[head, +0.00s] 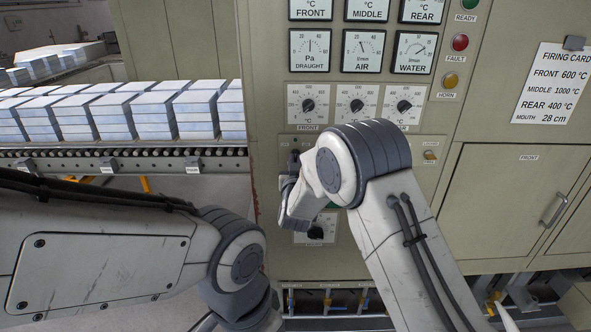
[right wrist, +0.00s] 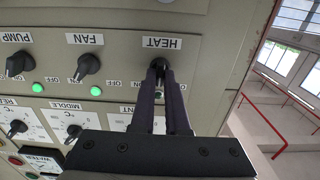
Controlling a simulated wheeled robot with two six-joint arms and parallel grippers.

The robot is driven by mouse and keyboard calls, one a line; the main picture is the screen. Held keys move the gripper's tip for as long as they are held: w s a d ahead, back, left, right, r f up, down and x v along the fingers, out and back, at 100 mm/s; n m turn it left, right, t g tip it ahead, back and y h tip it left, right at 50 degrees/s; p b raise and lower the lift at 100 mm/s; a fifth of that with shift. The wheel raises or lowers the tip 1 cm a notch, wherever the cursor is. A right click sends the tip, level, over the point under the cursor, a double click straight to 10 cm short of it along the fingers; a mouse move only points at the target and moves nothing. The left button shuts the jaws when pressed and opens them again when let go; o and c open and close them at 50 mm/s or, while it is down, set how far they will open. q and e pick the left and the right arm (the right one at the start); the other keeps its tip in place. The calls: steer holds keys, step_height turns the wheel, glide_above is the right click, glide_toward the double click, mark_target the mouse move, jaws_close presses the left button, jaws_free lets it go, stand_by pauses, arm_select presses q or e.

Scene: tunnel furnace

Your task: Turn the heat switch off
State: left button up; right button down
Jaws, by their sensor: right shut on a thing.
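The heat switch (right wrist: 158,63) is a dark knob under the label HEAT, which appears upside down in the right wrist view. My right gripper (right wrist: 160,71) is shut on this knob, with its two dark fingers on either side of it. The fingers hide most of the knob and part of its ON and OFF marks, so I cannot tell its setting. In the head view my right gripper (head: 293,161) is at the panel's left part, and my arm hides the switch row. My left arm comes in from the left, its gripper out of view.
In the right wrist view the fan switch (right wrist: 88,66) and pump switch (right wrist: 20,63) sit beside the heat switch, each with a green lamp lit. Three temperature dials, such as the front dial (head: 308,104), are above. Stacked blocks (head: 147,110) stand on a roller conveyor at left.

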steer(key=n+b, duration=0.1)
steer(key=n, duration=0.2)
steer(key=shift+n+b, duration=0.3)
steer(key=shift+b, duration=0.1)
steer(key=shift+a+n+b, duration=0.1)
steer(key=shift+n+b, duration=0.35)
steer(key=shift+n, duration=1.35)
steer(key=c, duration=0.9)
jaws_free()
steer(key=s+b, duration=0.4)
steer(key=s, duration=0.6)
steer(key=shift+s, duration=0.3)
